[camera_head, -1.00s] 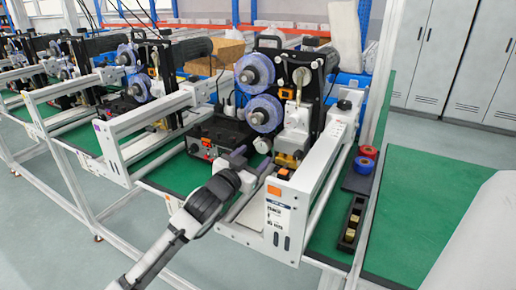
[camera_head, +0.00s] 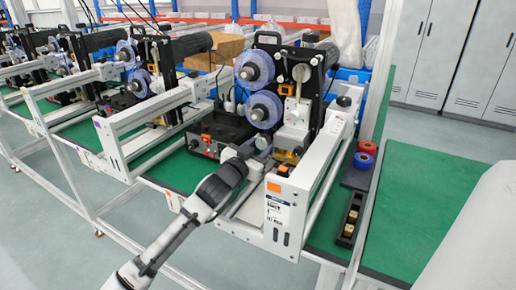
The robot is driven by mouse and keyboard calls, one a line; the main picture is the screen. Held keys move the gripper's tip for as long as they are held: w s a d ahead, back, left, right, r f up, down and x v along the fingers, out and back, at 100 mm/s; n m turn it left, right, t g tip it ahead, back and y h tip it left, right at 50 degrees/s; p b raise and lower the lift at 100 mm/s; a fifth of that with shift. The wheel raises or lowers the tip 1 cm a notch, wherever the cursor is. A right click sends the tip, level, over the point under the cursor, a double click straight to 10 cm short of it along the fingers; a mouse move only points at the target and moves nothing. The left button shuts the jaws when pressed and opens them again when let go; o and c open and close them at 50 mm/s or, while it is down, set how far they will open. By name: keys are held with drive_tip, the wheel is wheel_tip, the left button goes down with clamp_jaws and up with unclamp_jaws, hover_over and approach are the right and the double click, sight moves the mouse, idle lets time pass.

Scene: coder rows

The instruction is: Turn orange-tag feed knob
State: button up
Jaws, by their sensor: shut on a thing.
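The nearest coder machine (camera_head: 310,62) stands on the green bench, with two clear-blue reels on its left side. Its white front frame carries an orange tag (camera_head: 273,187) above a printed label. A small pale feed knob (camera_head: 262,143) sits low on the machine, below the lower reel. My gripper (camera_head: 255,149) reaches it from the front left, and its jaws are shut on the knob. The jaws and wrist are small in this view and hide part of the knob, so its turn angle cannot be told.
A black control box (camera_head: 215,132) stands left of my gripper. Red and blue rolls (camera_head: 364,158) and a black tray (camera_head: 350,222) of brass-coloured pieces lie at the right. More coder machines line the left. The green bench at the far right is clear.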

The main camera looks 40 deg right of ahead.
drive_tip(key=shift+f+m+b, duration=0.1)
drive_tip(key=shift+m+b, duration=0.25)
drive_tip(key=shift+m, duration=0.05)
drive_tip(key=shift+m+b, duration=0.5)
drive_tip(key=shift+m, duration=0.2)
drive_tip(key=m+b, duration=0.1)
drive_tip(key=m, duration=0.2)
drive_tip(key=shift+b, duration=0.35)
drive_tip(key=m, duration=0.2)
drive_tip(key=m+b, duration=0.1)
drive_tip(key=m, duration=0.3)
drive_tip(key=shift+w+r+m, duration=0.1)
drive_tip(key=shift+r+m, duration=0.15)
drive_tip(key=shift+m, duration=0.15)
drive_tip(key=o, duration=1)
drive_tip(key=shift+c, duration=0.2)
